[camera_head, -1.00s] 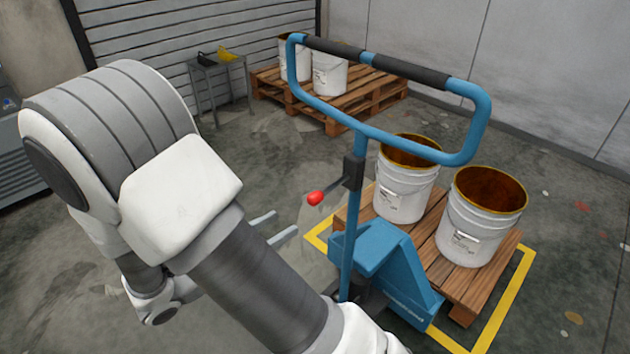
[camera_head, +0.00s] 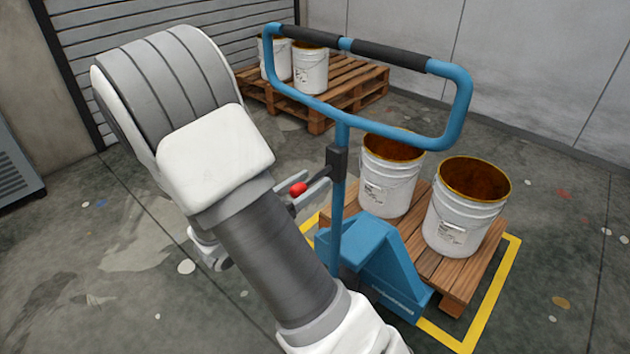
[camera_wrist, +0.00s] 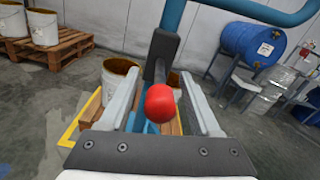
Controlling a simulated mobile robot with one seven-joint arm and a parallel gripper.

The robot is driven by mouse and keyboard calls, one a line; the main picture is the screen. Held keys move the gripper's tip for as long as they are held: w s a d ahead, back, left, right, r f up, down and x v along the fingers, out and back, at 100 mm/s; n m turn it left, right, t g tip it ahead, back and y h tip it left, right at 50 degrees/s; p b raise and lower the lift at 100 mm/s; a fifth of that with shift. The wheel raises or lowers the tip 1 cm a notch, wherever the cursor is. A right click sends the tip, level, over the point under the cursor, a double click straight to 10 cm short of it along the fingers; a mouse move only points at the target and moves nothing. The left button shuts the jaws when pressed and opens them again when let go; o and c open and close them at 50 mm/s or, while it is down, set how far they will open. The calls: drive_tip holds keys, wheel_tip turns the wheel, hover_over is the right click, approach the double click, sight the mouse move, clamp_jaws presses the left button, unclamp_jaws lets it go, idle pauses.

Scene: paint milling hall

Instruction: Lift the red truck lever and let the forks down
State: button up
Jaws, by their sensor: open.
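The red lever knob (camera_head: 298,189) sits on a short dark stem that joins a black block (camera_head: 336,163) on the blue truck's upright. In the wrist view the red knob (camera_wrist: 161,103) lies between the two open fingers of my gripper (camera_wrist: 163,105), with a gap on both sides. In the head view my gripper (camera_head: 310,190) is at the knob, partly hidden by my arm. The blue pallet truck (camera_head: 372,255) stands under a wooden pallet (camera_head: 430,262) with two white buckets (camera_head: 466,207). The forks are hidden under the pallet.
The truck's blue loop handle (camera_head: 460,115) rises above the lever. Yellow floor tape (camera_head: 497,285) surrounds the pallet. Another pallet (camera_head: 318,112) with white buckets stands behind.

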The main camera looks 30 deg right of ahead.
drive_tip(key=shift+x, duration=1)
clamp_jaws()
idle(0.8)
